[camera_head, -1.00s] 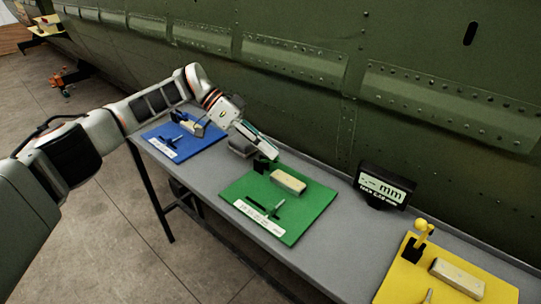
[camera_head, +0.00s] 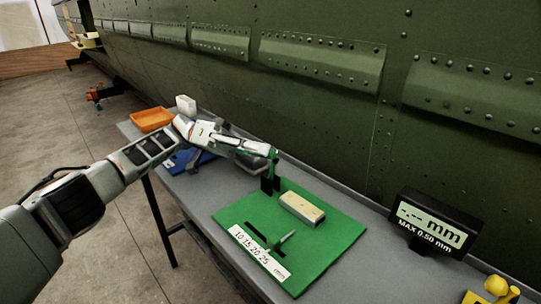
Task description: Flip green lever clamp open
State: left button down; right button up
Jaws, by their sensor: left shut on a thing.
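The green lever clamp (camera_head: 273,168) stands at the back left edge of the green board (camera_head: 326,252), with a dark base and a green handle. My left gripper (camera_head: 268,149) reaches in from the left and is shut on the clamp's handle; its fingertips partly hide the handle top. The handle below the fingers looks upright. A pale block (camera_head: 301,208) lies on the board right of the clamp. My right gripper is out of view.
A black gauge display (camera_head: 436,225) stands on the grey table to the right, reading no value. A yellow clamp (camera_head: 496,286) shows at the lower right. An orange bin (camera_head: 152,119) and blue board (camera_head: 180,163) lie at the left. The green fuselage wall rises behind.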

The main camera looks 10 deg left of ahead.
pick_arm(q)
jog(key=shift+a+f, duration=0.1)
jog(key=shift+a, duration=0.05)
dwell(0.3)
jog(key=c, duration=2)
grip_release()
jog(key=shift+o, duration=0.2)
notch_tip(320, 180, up, 10)
jog(key=shift+w+h, duration=0.1)
jog(key=shift+h, duration=0.2)
